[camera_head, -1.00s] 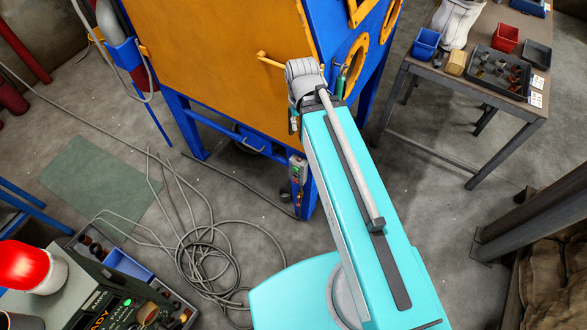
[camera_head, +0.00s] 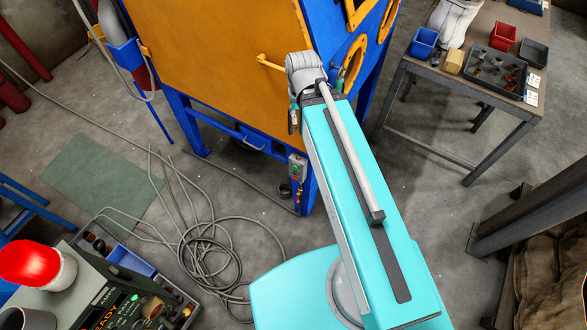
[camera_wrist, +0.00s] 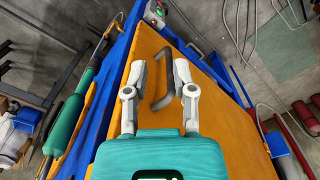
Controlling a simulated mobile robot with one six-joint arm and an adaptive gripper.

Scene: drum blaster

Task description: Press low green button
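A small grey control box (camera_head: 298,166) is on the front blue corner leg of the blaster cabinet, low down. A green button (camera_head: 296,168) shows on its face; finer detail is too small to tell. The box also shows at the top of the wrist view (camera_wrist: 154,15), beyond my fingertips. My gripper (camera_wrist: 160,62) is open and empty, over the cabinet's orange door (camera_wrist: 205,110). A door handle (camera_wrist: 168,78) shows between the two fingers; I cannot tell whether they touch it. In the head view my gripper is mostly hidden by my wrist.
A blue-framed cabinet (camera_head: 185,105) stands beside my arm. Loose cables (camera_head: 210,250) lie on the floor. A workbench (camera_head: 440,70) with bins is at the right. A console with a red lamp (camera_head: 35,265) is at lower left. Floor before the control box is mostly clear.

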